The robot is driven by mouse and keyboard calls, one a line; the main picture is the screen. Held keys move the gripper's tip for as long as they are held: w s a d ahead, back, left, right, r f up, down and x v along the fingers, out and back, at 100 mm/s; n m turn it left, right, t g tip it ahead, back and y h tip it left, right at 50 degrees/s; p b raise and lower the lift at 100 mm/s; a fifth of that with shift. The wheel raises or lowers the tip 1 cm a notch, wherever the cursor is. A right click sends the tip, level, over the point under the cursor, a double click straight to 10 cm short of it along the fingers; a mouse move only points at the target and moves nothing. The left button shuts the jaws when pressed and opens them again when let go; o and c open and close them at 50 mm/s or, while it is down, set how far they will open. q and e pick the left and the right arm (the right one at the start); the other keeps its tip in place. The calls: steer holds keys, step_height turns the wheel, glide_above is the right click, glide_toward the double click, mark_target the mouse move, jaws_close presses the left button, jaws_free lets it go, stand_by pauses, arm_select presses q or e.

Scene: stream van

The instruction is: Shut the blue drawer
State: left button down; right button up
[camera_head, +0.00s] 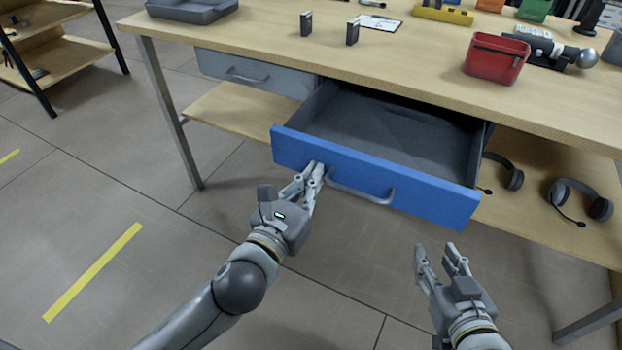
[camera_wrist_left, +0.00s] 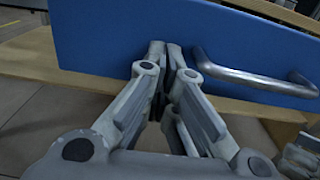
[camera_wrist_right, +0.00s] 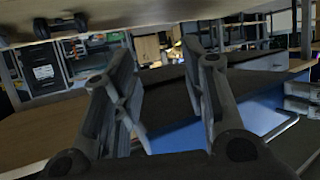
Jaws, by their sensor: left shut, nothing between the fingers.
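The blue drawer (camera_head: 420,192) is pulled well out from under the workbench, and its grey inside (camera_head: 390,130) looks empty. Its grey bar handle (camera_head: 362,190) is on the front; it also shows in the left wrist view (camera_wrist_left: 255,78). My left gripper (camera_head: 318,168) is shut and empty, its fingertips at the blue front just left of the handle; in the left wrist view the tips (camera_wrist_left: 172,45) are against or very close to the panel. My right gripper (camera_head: 440,250) is apart from the drawer, below its right end, with its fingers spread and nothing between them.
A closed grey drawer (camera_head: 255,75) is left of the blue one. The workbench top (camera_head: 400,60) bears a red bin (camera_head: 496,58) and other items. Headphones (camera_head: 580,200) lie on the lower shelf, right of the drawer. The floor in front is clear.

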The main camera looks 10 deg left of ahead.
mark_target(355, 120)
arm_select(q)
steer(key=p+x, duration=0.1)
steer(key=x, duration=0.1)
steer(key=p+x, duration=0.1)
steer(key=x, duration=0.1)
steer(key=shift+r, duration=0.2)
steer(key=p+x, duration=0.1)
steer(key=x, duration=0.3)
steer(key=shift+p, duration=0.35)
steer(key=p+x, duration=0.1)
steer(key=x, duration=1.2)
steer(key=shift+f, duration=0.2)
steer(key=shift+w+d, duration=0.15)
steer(key=shift+w, duration=0.45)
steer(key=shift+r, duration=0.25)
arm_select(e)
steer(key=s+d+f+g+h, duration=0.1)
steer(key=s+d+f+g, duration=0.1)
steer(key=s+f+g, duration=0.2)
steer(key=s+d+f+g+h, duration=0.1)
steer(key=s+d+f+g, duration=0.2)
steer(key=s, duration=0.8)
steer(key=f+g, duration=0.1)
steer(key=g, duration=0.1)
steer(key=shift+s+m+g+h, duration=0.15)
steer(key=shift+m+g+h, duration=0.15)
steer(key=shift+g, duration=0.1)
